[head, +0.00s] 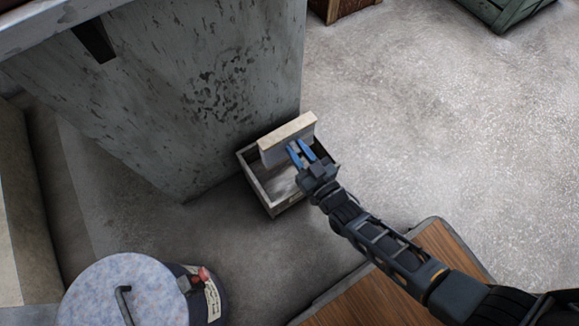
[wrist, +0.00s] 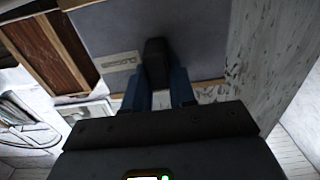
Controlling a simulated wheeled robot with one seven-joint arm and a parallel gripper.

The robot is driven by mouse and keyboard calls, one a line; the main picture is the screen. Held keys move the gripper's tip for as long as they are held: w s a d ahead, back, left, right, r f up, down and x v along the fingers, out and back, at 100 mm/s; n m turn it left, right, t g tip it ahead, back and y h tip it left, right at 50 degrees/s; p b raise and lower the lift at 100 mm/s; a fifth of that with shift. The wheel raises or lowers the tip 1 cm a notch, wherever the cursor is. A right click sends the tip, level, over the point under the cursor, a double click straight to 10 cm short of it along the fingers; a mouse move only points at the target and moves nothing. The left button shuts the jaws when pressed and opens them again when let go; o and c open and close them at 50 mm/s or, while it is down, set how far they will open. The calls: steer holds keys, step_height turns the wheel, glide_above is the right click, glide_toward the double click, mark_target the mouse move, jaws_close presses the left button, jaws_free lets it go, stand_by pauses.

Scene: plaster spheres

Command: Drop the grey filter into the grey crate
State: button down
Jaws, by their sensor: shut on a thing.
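The grey filter (head: 286,142) is a flat rectangular panel with a pale edge. My gripper (head: 301,152) is shut on it with blue fingers and holds it over the grey crate (head: 256,181). The crate is a small open box on the floor beside a large grey block; the filter and my gripper hide its far part. I cannot tell whether the filter touches the rim. In the wrist view the filter (wrist: 198,38) shows as a dark grey face with a pale label, between the blue fingers of my gripper (wrist: 160,88).
The large worn grey block (head: 215,95) stands close behind the crate. A drum with a speckled round lid (head: 90,295) is at the lower left. A brown wooden top (head: 370,300) lies below my arm. A brown crate (head: 342,9) and green crate (head: 508,12) are far off. Floor at right is clear.

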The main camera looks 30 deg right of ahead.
steer(key=c, duration=0.8)
jaws_free()
steer(key=shift+c, duration=0.2)
steer(key=s+p, duration=0.2)
steer(key=s, duration=0.6)
steer(key=shift+w, duration=0.1)
